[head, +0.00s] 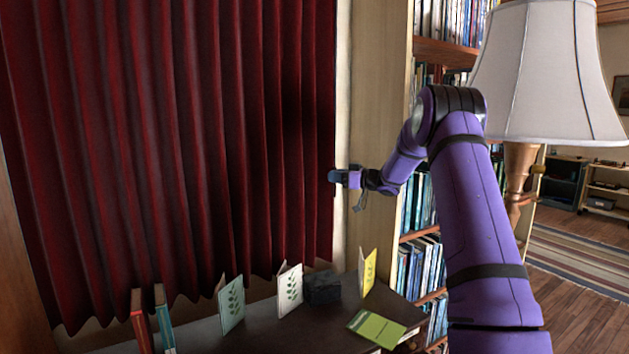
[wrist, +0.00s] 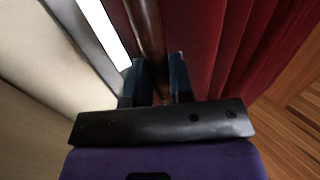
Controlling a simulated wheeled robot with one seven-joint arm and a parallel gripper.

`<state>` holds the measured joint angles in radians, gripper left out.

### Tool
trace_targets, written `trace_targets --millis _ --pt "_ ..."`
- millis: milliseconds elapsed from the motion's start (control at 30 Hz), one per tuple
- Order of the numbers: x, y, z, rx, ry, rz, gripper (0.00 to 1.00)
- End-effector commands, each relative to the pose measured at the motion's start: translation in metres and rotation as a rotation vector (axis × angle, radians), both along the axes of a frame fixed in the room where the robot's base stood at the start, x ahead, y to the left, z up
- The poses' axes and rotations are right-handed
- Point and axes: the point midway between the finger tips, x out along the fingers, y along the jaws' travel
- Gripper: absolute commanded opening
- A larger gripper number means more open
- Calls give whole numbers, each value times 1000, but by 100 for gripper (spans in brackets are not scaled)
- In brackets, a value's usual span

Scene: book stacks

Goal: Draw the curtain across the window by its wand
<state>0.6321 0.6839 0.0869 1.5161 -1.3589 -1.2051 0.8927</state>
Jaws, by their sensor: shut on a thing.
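The dark red curtain (head: 180,140) hangs in folds across nearly the whole window, its right edge close to the pale right-hand frame (head: 342,120). My gripper (head: 334,177) is at the curtain's right edge, about halfway up the visible part. In the wrist view the brown wand (wrist: 147,30) runs down between the two fingers of my gripper (wrist: 158,85), which are shut on it. The curtain (wrist: 215,40) is right beside the wand there. A narrow bright strip (wrist: 104,32) shows to the left of the wand. The wand cannot be made out in the head view.
Below the curtain, a dark surface (head: 255,330) holds several upright cards and books, a dark block (head: 322,287) and a flat green booklet (head: 376,328). A bookcase (head: 415,215) and a lamp (head: 548,70) stand to the right, close to my arm.

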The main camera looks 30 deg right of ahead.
Motion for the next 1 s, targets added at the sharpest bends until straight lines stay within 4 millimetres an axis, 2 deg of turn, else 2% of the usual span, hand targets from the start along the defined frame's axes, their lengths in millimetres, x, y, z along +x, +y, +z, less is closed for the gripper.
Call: trace_targets --millis 33,100,300,733,767,867,1000 --pt "0 -12 -1 -1 -1 -3 0" --pt "0 -22 0 -1 -1 -2 0" --pt "0 -41 0 1 1 -2 0" --pt "0 -44 0 1 -1 -1 0" --pt "0 -44 0 1 -1 -1 23" --pt "0 -44 0 1 -1 0 46" --pt "1 -44 0 1 -1 0 46"
